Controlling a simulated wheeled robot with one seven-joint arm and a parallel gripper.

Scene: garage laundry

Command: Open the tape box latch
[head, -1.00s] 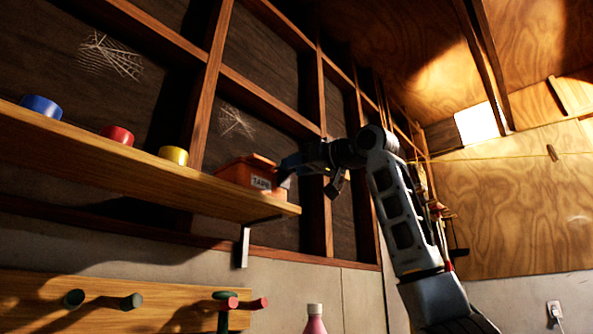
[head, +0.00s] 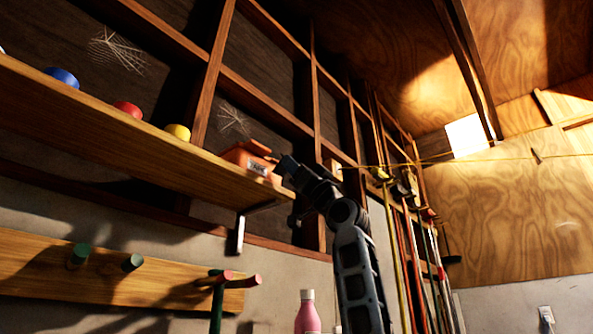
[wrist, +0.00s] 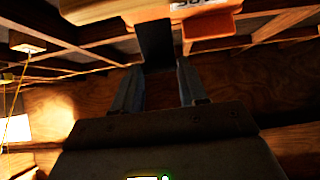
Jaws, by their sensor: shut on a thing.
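The orange tape box (head: 240,157) sits near the right end of the wooden shelf, with a pale label on its front. An orange piece on its top looks tilted. My gripper (head: 283,168) is at the box's right side. In the wrist view, the fingers of my gripper (wrist: 157,88) are shut on a dark flat piece, which looks like the tape box latch (wrist: 156,45). The orange box body (wrist: 208,22) shows above it at the top edge. Small details of the latch are too dark to tell.
The wooden shelf (head: 120,128) also holds blue (head: 62,77), red (head: 127,109) and yellow (head: 178,131) rolls. Below are a peg rail (head: 150,284) and a pink bottle (head: 307,316). Long-handled tools (head: 415,250) stand along the wall to the right.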

